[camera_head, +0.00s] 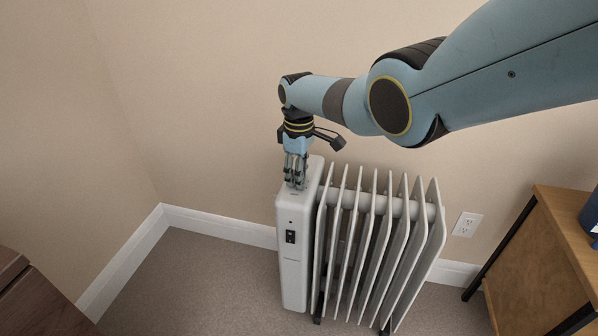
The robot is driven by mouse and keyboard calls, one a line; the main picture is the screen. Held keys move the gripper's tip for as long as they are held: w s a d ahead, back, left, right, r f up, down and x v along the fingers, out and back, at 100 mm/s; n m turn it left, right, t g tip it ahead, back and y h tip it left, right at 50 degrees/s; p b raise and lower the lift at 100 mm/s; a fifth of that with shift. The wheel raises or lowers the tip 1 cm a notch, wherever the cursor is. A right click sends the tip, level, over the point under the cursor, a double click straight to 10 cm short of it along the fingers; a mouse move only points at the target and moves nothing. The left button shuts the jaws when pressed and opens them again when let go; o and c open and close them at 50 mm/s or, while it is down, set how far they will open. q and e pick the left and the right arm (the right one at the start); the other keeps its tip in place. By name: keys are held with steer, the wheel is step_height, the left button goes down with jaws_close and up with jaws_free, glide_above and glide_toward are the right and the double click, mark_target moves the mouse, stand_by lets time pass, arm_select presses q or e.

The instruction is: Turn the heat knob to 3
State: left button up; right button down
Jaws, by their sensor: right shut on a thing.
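A white oil-filled radiator heater (293,265) stands on the floor against the wall, with several fins to the right of its control housing. A small black switch panel (290,236) is on the housing's front. My right gripper (294,184) points down onto the top of the housing, its fingers shut. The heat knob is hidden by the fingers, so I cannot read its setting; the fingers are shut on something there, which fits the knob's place. My left gripper is not in view.
A wooden cabinet (545,265) with dark legs stands at the right, a blue object (592,215) on it. A dark wooden piece of furniture (40,300) is at the lower left. A wall outlet (466,224) is behind the heater. Carpet left of the heater is clear.

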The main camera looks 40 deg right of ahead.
steer(key=m, duration=0.3)
steer(key=shift+m, duration=0.3)
steer(key=m, duration=0.4)
steer(key=shift+m+p, duration=0.3)
steer(key=shift+p, duration=0.05)
steer(key=m, duration=0.4)
steer(key=shift+m, duration=1.8)
steer(key=shift+a, duration=0.1)
steer(key=c, duration=1)
jaws_free()
steer(key=shift+r, duration=0.1)
